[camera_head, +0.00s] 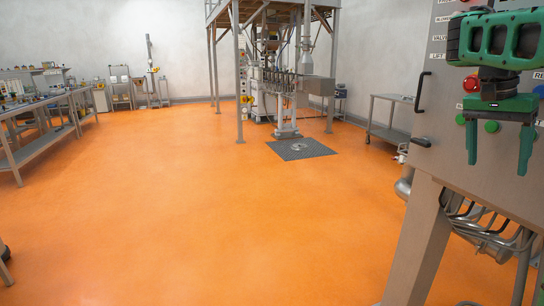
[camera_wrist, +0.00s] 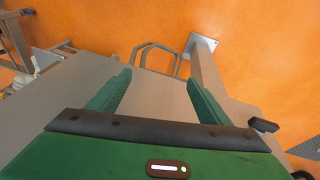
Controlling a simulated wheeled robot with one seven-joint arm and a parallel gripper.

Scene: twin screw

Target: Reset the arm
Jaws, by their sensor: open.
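My green gripper (camera_head: 497,150) is at the upper right of the head view, its two fingers pointing down. It is in front of the grey control panel (camera_head: 441,115) and hides part of it. The fingers are apart with nothing between them. In the wrist view, my gripper (camera_wrist: 157,85) also shows its two green fingers spread apart and empty, with the grey surface of the cabinet and the orange floor beyond them.
The control panel has a black handle (camera_head: 420,92), a red button (camera_head: 471,84) and green buttons (camera_head: 491,126). A wheeled cart (camera_head: 391,132) stands behind it. A framed machine (camera_head: 265,75) stands at the back, and workbenches (camera_head: 40,105) line the left. The orange floor (camera_head: 220,215) between is clear.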

